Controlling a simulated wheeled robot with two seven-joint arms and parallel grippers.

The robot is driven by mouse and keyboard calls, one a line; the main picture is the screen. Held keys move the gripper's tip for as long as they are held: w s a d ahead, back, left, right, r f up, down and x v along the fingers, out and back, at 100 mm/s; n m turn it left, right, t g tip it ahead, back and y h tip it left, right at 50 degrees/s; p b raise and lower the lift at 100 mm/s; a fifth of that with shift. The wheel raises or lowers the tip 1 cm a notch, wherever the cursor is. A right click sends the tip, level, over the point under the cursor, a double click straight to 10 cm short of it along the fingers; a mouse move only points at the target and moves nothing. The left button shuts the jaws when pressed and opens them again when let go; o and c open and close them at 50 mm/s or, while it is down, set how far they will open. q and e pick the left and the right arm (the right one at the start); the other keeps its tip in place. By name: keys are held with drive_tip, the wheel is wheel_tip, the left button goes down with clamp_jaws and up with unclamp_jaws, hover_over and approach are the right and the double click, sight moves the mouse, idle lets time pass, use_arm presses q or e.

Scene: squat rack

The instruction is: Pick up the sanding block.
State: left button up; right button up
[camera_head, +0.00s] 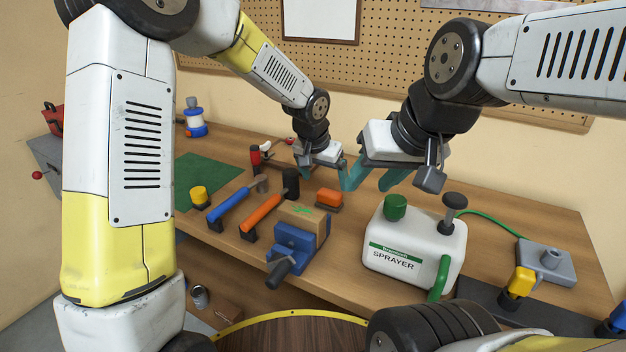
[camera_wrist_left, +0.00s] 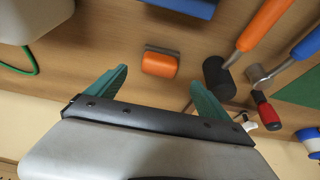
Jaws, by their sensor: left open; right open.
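The sanding block, an orange block on a thin grey base, lies on the workbench in the head view (camera_head: 329,197) and the left wrist view (camera_wrist_left: 160,64). My left gripper (camera_head: 322,170) is open and empty, above and behind the block. In the left wrist view its teal fingers (camera_wrist_left: 158,92) are spread, with the block beyond the tips and between them, not touched. My right gripper (camera_head: 375,180) is open and empty, above the bench to the right of the block, behind the sprayer.
A vise (camera_head: 292,250) clamping a wooden block (camera_head: 304,222) stands in front of the sanding block. A black-headed hammer (camera_head: 265,212) lies to its left. A white sprayer (camera_head: 412,240) stands to its right. A pegboard wall (camera_head: 400,60) rises behind.

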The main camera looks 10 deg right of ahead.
sight(329, 192)
use_arm(q)
drive_tip(key=x, duration=0.8)
drive_tip(key=shift+w+d+f, duration=0.1)
drive_tip(key=shift+w+d, duration=0.15)
drive_tip(key=shift+w, duration=0.1)
drive_tip(key=c, duration=1.5)
drive_tip(key=shift+r, duration=5.05)
